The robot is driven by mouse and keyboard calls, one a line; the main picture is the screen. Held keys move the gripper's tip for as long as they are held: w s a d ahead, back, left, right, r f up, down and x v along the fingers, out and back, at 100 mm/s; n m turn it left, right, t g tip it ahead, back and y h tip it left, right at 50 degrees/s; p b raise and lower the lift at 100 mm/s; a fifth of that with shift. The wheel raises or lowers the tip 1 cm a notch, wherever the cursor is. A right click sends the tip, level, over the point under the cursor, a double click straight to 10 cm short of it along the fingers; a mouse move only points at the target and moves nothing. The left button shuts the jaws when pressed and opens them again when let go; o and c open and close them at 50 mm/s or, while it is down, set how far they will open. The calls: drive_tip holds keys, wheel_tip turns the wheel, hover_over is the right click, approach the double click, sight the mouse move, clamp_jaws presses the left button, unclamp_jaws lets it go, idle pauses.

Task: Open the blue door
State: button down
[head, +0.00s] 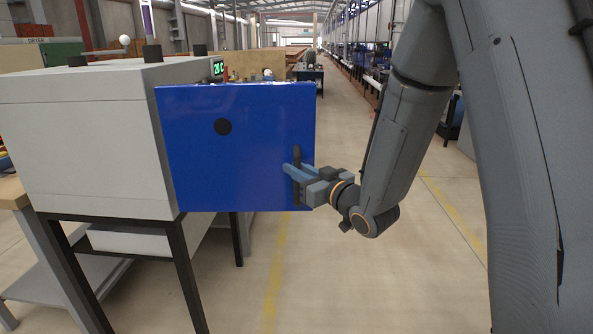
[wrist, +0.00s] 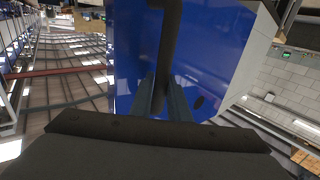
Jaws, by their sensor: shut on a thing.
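The blue door (head: 225,160) is on a grey box-shaped cabinet (head: 85,140) at the left of the head view. The door face is turned towards me and sticks out to the right past the cabinet's side; I cannot tell how far it stands open. It has a black round spot and a dark upright handle (head: 297,165) near its right edge. My gripper (head: 291,170) is shut on the handle. In the wrist view the dark handle (wrist: 171,40) runs between my two fingers (wrist: 160,98), with the blue door (wrist: 215,45) behind it.
The cabinet stands on a black-legged frame (head: 180,265). A wooden-topped table (head: 12,192) is at the far left. A green display (head: 217,68) shows on the cabinet. The floor (head: 330,270) right of and in front of the door is clear, with an aisle running back.

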drive_tip(key=shift+r, duration=0.1)
drive_tip(key=c, duration=1.7)
unclamp_jaws()
drive_tip(key=b+v, duration=0.1)
drive_tip(key=v, duration=0.6)
drive_tip(key=shift+s+d, duration=0.3)
